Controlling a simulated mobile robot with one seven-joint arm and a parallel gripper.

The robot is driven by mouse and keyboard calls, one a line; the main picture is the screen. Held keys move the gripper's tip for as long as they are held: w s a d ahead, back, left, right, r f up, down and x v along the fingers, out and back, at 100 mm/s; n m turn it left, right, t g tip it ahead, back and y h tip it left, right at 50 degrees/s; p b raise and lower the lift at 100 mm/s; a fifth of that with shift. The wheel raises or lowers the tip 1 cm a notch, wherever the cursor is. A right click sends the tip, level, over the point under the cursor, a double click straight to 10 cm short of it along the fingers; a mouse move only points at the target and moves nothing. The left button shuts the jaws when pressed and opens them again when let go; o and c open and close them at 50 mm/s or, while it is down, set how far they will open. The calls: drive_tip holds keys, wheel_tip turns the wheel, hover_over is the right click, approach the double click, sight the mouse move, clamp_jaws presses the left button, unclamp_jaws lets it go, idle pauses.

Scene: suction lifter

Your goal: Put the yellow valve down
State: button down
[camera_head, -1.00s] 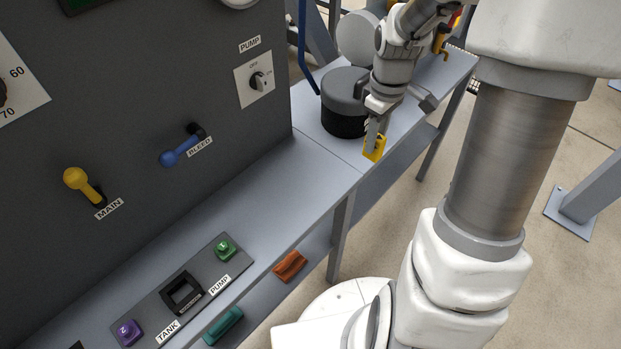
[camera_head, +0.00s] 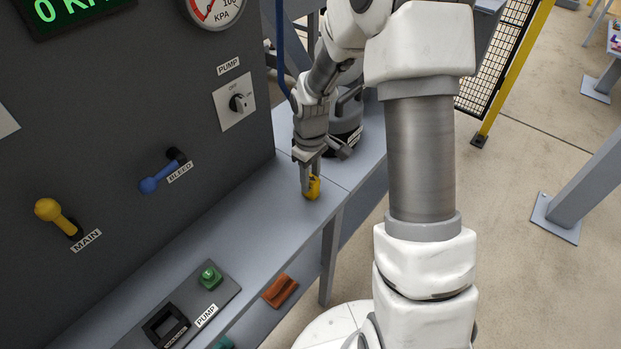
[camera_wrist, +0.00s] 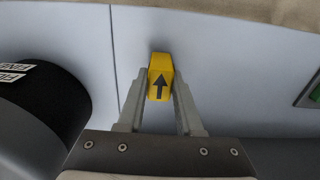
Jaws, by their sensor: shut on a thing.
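The yellow valve (camera_head: 314,188) is a small yellow block at my fingertips, over the grey bench beside the dark panel. In the wrist view the valve (camera_wrist: 160,78) shows a black arrow on its face, pointing away from my palm. My gripper (camera_head: 308,183) points down, and its two fingers (camera_wrist: 160,100) are shut on the valve's sides. The valve is at or just above the bench top (camera_head: 262,205); I cannot tell if it touches.
A black round vessel (camera_head: 345,128) stands behind my gripper. The panel carries a yellow MAIN handle (camera_head: 48,210) and a blue BLEED handle (camera_head: 150,184). A tray (camera_head: 225,286) with a green part (camera_head: 210,277) lies nearer. An orange part (camera_head: 280,290) is on the lower shelf. Bench between is clear.

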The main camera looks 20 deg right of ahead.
drive_tip(key=c, duration=0.6)
unclamp_jaws()
drive_tip(key=shift+f, duration=0.1)
